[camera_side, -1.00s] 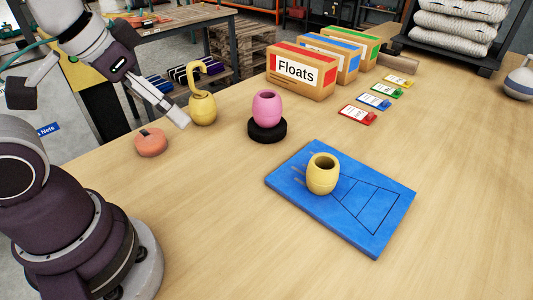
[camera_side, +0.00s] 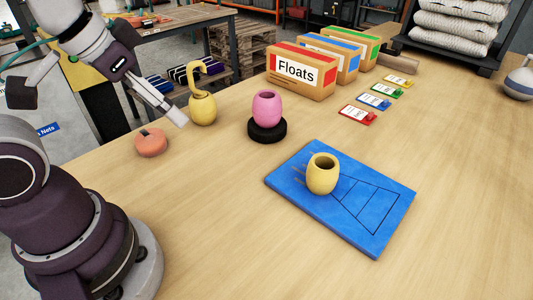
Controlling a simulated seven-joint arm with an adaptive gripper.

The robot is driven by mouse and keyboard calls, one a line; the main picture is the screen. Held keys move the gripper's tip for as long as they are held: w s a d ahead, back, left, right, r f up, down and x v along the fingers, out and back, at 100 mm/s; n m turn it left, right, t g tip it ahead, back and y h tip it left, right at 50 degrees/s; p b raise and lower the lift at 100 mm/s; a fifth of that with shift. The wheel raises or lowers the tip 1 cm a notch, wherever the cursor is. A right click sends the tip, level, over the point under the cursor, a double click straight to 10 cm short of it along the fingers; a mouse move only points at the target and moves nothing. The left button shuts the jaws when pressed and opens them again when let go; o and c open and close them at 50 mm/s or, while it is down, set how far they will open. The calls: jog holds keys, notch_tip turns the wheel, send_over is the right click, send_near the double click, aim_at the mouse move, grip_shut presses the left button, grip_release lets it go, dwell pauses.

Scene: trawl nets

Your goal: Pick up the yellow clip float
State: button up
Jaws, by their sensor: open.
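The yellow clip float (camera_side: 203,109) stands on the table at the upper left, with a curved hook rising from its top. My gripper (camera_side: 180,118) is just left of it, with its light finger pointing down and right towards the float's body. The gripper looks empty and open, and I cannot tell whether a finger touches the float. A second yellow float (camera_side: 323,174), barrel-shaped with an open top and no hook, stands on a blue board (camera_side: 376,225).
A pink float (camera_side: 267,106) sits on a black round base (camera_side: 267,131). An orange disc-like float (camera_side: 151,142) lies below my gripper. A Floats box (camera_side: 301,73) and coloured tags (camera_side: 358,115) stand behind. The table's front right is clear.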

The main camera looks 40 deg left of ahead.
jog(key=n+g+y, duration=0.2)
jog(key=n+y, duration=0.1)
jog(key=n, duration=0.6)
send_near(188, 71)
jog(key=x, duration=1)
jog(key=shift+w+a+f, duration=0.1)
jog(key=shift+w+f, duration=0.05)
jog(key=shift+f, duration=0.2)
grip_shut()
